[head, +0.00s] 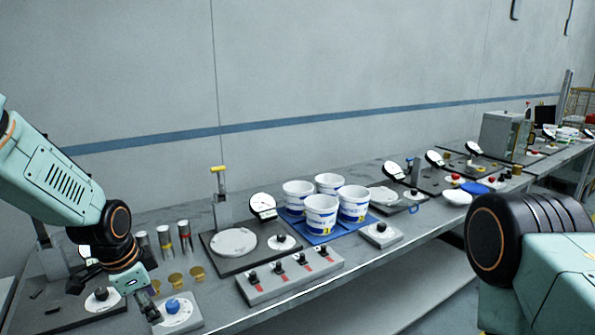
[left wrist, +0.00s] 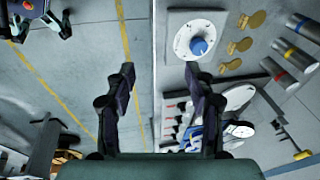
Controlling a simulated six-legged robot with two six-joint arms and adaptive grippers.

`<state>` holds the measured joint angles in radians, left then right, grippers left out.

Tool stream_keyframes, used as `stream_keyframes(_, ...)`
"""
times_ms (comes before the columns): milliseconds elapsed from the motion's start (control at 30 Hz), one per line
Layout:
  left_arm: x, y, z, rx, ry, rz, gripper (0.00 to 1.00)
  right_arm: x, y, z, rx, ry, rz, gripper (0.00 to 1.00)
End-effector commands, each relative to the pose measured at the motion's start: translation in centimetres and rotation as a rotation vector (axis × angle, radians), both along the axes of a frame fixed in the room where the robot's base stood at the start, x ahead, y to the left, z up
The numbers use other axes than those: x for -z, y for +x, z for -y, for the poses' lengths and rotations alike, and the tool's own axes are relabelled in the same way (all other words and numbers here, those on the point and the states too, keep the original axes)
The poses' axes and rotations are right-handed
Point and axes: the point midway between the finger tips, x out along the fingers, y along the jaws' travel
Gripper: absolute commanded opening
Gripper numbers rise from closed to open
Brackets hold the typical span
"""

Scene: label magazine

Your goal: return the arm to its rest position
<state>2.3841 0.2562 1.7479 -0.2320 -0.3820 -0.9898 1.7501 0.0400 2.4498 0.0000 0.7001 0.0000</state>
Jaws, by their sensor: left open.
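My left arm (head: 60,180) comes in from the left in the head view and bends down at the wrist. My left gripper (head: 148,300) hangs over the front left part of the bench, close to a blue knob on a white dial plate (head: 175,312). In the left wrist view the two dark fingers of the left gripper (left wrist: 160,82) stand wide apart with nothing between them. The bench edge and floor lie below them. The blue knob (left wrist: 198,46) is right of the upper finger area. A right arm link of mine fills the lower right of the head view; its gripper is out of frame.
Metal cylinders (head: 164,241) and brass pieces (head: 175,280) stand near the gripper. A switch box (head: 290,276) and white buckets (head: 321,214) on a blue mat (head: 331,236) stand farther right.

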Motion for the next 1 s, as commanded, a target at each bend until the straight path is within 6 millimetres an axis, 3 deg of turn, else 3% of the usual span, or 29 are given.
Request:
stream_keyframes(133,3.9,-1.0,1.8,-0.233,-0.097,0.066,0.54,1.2,0.0,0.0,0.000,0.000,0.000,0.00)
stream_keyframes(267,10.1,-3.9,3.5,-0.476,-0.195,0.090,0.54,3.4,0.0,0.0,0.000,0.000,0.000,0.00)
stream_keyframes(500,22.5,-13.9,5.4,-0.869,-0.290,0.050,0.54,8.3,0.0,0.0,0.000,0.000,-0.001,0.00)
stream_keyframes(700,30.5,-24.0,5.9,-1.034,-0.245,-0.045,0.54,12.4,0.0,0.0,0.000,0.000,-0.001,0.00)
stream_keyframes(900,35.8,-33.0,6.1,-1.036,-0.135,-0.199,0.54,15.7,0.0,0.0,0.000,0.000,-0.001,0.00)
stream_keyframes(1000,37.4,-34.9,6.2,-1.028,-0.109,-0.239,0.54,16.6,0.0,0.0,0.000,0.000,-0.001,0.00)
